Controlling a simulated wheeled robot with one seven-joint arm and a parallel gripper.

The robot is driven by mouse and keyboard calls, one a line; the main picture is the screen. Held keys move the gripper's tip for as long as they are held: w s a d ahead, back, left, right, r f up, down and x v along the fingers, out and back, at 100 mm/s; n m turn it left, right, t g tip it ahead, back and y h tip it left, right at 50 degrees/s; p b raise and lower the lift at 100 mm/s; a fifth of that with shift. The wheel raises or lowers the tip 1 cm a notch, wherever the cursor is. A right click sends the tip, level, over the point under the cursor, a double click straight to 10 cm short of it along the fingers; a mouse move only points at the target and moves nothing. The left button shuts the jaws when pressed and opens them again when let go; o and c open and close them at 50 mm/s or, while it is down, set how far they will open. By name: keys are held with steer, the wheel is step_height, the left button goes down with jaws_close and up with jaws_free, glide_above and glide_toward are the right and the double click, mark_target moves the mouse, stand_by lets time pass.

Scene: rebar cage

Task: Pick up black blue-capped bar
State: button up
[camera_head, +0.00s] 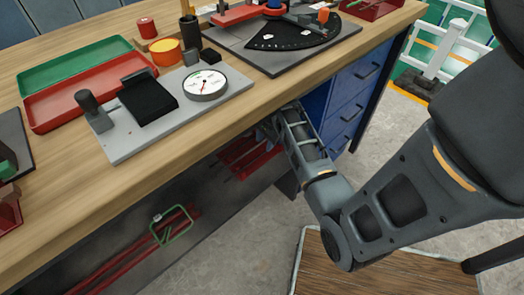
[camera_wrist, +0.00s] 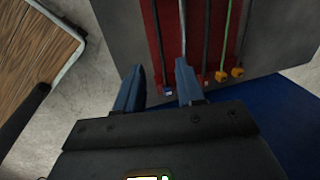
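In the wrist view several thin bars lie side by side on a red surface. The leftmost dark bar (camera_wrist: 158,40) ends near my gripper in a small pale-blue cap (camera_wrist: 168,92), which looks like the black blue-capped bar. My gripper (camera_wrist: 158,80) has its two blue fingers apart. The cap shows in the gap between the fingertips, nearer the right finger; I cannot tell the depth between them. Nothing is visibly held. In the head view my gripper (camera_head: 266,133) is under the bench's front edge, partly hidden, beside red parts on the lower shelf (camera_head: 130,230).
Beside it are another dark bar (camera_wrist: 208,35), a green bar (camera_wrist: 226,35) and orange caps (camera_wrist: 237,72). The wooden workbench top (camera_head: 190,150) overhangs my arm. Blue drawers (camera_head: 350,95) stand close right.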

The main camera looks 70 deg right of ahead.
mark_target(262, 154)
steer(key=b+x, duration=0.2)
steer(key=x, duration=0.5)
steer(key=shift+d+f, duration=0.2)
jaws_close()
stand_by(0.5)
